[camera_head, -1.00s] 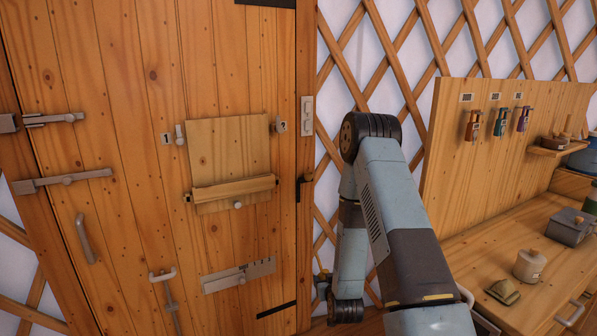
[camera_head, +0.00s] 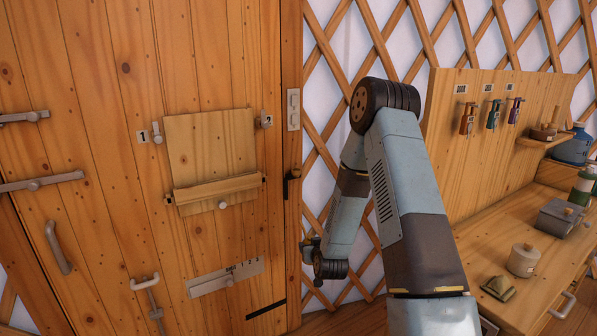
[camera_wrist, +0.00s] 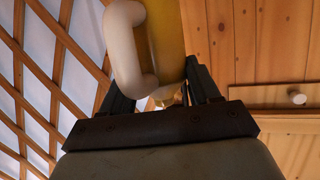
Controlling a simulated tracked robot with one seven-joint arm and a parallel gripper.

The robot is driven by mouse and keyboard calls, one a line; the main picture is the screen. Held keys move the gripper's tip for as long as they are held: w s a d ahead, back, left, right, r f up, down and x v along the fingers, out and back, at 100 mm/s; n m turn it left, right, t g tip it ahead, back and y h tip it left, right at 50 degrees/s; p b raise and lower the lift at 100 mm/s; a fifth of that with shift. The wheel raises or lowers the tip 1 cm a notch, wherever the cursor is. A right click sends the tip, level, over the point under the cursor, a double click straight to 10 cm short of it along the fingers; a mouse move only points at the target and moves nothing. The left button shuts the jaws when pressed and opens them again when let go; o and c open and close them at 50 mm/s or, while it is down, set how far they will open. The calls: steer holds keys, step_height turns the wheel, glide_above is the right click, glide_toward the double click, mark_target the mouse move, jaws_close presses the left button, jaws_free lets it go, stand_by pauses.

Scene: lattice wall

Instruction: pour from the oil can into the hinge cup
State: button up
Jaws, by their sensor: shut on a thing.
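In the wrist view my gripper (camera_wrist: 162,88) is shut on a yellow thing with a thick cream handle, which I take to be the oil can (camera_wrist: 168,40). Its upper part runs out of the picture and its spout does not show. I cannot pick out the hinge cup for sure. A small dark fitting (camera_head: 292,184) sits on the door's right edge, left of my arm; whether it has a cup cannot be told.
The plank door (camera_head: 110,200) carries bolts, a handle (camera_head: 58,247) and a flap panel (camera_head: 211,150). Lattice wall (camera_head: 320,70) stands behind my arm.

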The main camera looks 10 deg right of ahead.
steer(key=w+d+r, duration=0.1)
steer(key=w+r, duration=0.2)
steer(key=r, duration=0.5)
steer(key=w+d+r+y, duration=0.1)
steer(key=w+r, duration=0.3)
steer(key=r, duration=0.4)
steer(key=w+d+r+n, duration=0.1)
steer(key=w+d+r, duration=0.1)
steer(key=r, duration=0.7)
steer(key=shift+w+d, duration=0.25)
steer(key=shift+w, duration=0.4)
steer(key=o, duration=0.6)
steer(key=shift+c, duration=0.2)
steer(key=c, duration=0.6)
steer(key=shift+o, duration=0.2)
